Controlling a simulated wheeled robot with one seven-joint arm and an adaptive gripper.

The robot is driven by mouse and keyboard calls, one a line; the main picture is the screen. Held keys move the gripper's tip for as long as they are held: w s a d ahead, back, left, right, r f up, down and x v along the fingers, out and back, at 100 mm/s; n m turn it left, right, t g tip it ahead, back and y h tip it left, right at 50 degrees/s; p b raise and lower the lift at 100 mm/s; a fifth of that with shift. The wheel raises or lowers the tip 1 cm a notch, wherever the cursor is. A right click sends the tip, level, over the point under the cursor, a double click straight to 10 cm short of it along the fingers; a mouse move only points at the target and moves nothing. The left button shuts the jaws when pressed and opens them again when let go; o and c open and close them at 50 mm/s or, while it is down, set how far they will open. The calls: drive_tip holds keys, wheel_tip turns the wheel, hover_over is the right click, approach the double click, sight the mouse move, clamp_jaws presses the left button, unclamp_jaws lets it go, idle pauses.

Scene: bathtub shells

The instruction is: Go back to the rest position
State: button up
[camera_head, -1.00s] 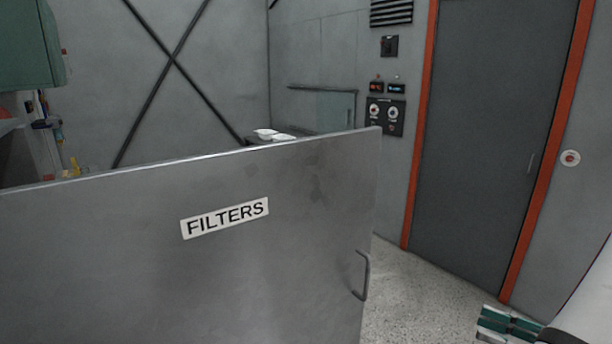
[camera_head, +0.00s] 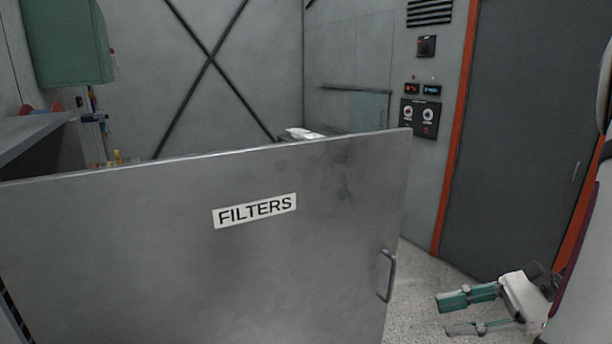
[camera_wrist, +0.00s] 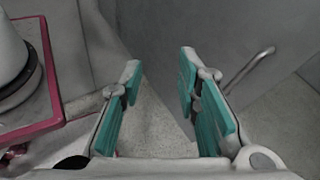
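My gripper (camera_head: 470,314) is at the lower right of the head view, to the right of the open cabinet door and apart from it. Its two teal-padded fingers are spread, with nothing between them. The wrist view also shows the open fingers (camera_wrist: 158,105), with bare speckled floor between them. The grey metal door labelled FILTERS (camera_head: 255,210) fills the lower left and middle of the head view. Its bar handle (camera_head: 388,277) is near its right edge, left of my gripper. The handle also shows in the wrist view (camera_wrist: 250,68), beyond the right finger.
A dark grey door (camera_head: 525,130) in an orange frame stands at the right. A control panel (camera_head: 420,118) is on the back wall. A green cabinet (camera_head: 66,42) hangs at upper left. Speckled floor (camera_head: 412,300) lies free between the FILTERS door and my gripper.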

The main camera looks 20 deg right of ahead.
drive_tip(key=a+r+n+g+h, duration=0.1)
drive_tip(key=a+r+n+h, duration=0.4)
drive_tip(key=a+n, duration=0.5)
drive_tip(key=w+a+r+n+g+h, duration=0.1)
drive_tip(key=a+r+n+h, duration=0.5)
drive_tip(key=a+n, duration=0.5)
drive_tip(key=shift+w+r+n, duration=0.25)
drive_tip(key=shift+r+n, duration=0.05)
drive_tip(key=shift+n, duration=0.3)
